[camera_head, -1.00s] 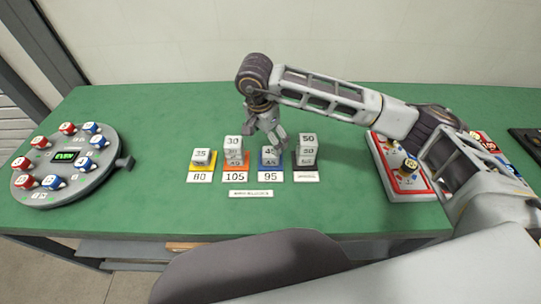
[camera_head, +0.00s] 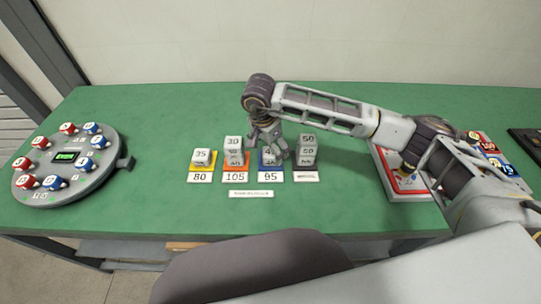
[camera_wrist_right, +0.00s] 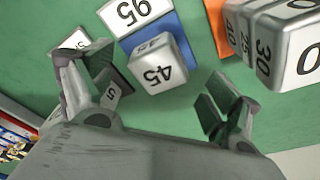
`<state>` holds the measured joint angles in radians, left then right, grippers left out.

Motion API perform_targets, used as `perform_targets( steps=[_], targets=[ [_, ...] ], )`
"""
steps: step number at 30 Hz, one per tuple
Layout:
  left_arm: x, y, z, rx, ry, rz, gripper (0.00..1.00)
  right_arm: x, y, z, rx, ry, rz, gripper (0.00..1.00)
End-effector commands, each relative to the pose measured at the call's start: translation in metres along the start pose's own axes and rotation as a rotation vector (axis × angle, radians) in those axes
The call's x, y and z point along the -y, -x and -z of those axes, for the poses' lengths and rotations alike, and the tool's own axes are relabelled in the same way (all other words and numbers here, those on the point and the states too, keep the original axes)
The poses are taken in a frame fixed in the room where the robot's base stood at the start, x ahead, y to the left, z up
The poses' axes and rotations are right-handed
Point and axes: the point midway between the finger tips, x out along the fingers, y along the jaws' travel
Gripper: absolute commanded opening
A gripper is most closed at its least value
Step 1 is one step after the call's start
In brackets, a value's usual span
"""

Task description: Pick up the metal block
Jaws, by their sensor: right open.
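Several silver metal blocks with numbers stand in a row on coloured pads. The 45 block (camera_wrist_right: 158,66) is on the blue pad (camera_wrist_right: 180,36) in the right wrist view; in the head view my gripper partly hides it. My right gripper (camera_head: 269,148) is open and empty, pointing down just above and around this block's place. In the wrist view its two fingers (camera_wrist_right: 155,103) are spread apart, with the block just beyond them. Contact is not visible. My left gripper is not in view.
Close by are the 50 stack (camera_head: 308,147) on the right, the 30 stack (camera_head: 233,148) and the 35 block (camera_head: 201,157) on the left. A round dial device (camera_head: 66,162) stands far left. A red-edged tray (camera_head: 400,186) lies right. The front green tabletop (camera_head: 350,215) is clear.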

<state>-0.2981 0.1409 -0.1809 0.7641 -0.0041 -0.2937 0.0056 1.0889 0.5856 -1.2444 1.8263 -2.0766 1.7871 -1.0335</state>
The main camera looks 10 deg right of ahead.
Motion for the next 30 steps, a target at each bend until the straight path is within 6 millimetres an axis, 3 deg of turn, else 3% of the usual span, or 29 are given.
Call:
perform_targets(
  steps=[9,25,30],
  targets=[
    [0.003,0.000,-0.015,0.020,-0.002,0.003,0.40,-0.001,-0.030,0.000,0.001,0.000,-0.001,0.89],
    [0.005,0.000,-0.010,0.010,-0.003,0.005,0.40,-0.001,-0.033,0.000,0.000,0.001,0.000,0.89],
    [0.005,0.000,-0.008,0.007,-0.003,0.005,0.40,-0.001,-0.033,0.000,0.000,0.001,0.000,0.68]
  ],
)
